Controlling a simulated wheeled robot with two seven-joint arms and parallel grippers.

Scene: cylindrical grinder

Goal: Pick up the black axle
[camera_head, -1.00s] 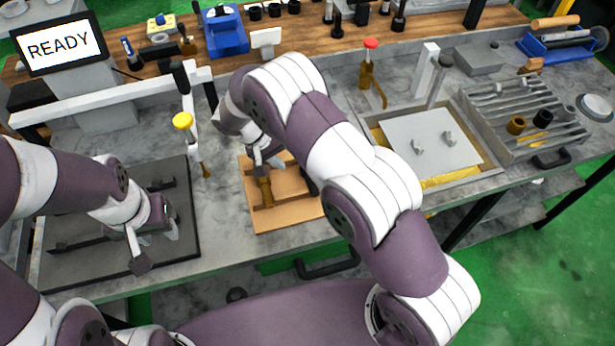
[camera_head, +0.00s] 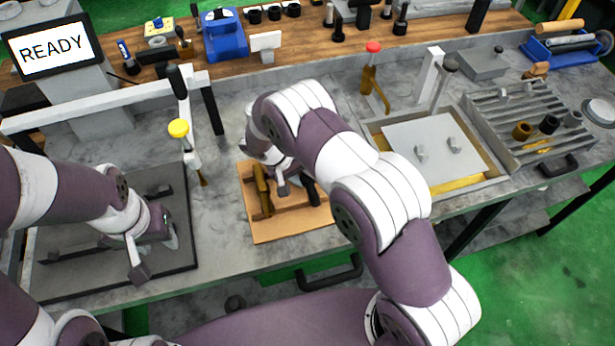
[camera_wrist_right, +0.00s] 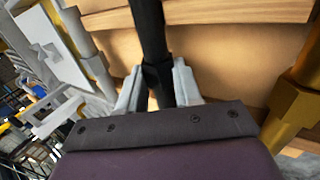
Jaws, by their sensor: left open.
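The black axle (camera_head: 311,191) lies on the wooden tray (camera_head: 290,230), to the right of a brass axle (camera_head: 262,190); my right arm partly hides it. My right gripper (camera_head: 288,184) is low over the tray, beside the visible part of the black axle. In the right wrist view the black axle (camera_wrist_right: 148,30) runs between the two fingers of the right gripper (camera_wrist_right: 157,82). One finger is on each side; whether they touch it cannot be told. My left gripper (camera_head: 153,250) is open and empty over the dark plate (camera_head: 183,255) at the left.
A yellow-topped lever (camera_head: 179,128) stands between plate and tray. A red-topped post (camera_head: 373,48) and a slotted grey rack (camera_head: 490,100) with small cylinders stand to the right. A READY screen (camera_head: 52,48) is at upper left. Bare grey bench lies between plate and tray.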

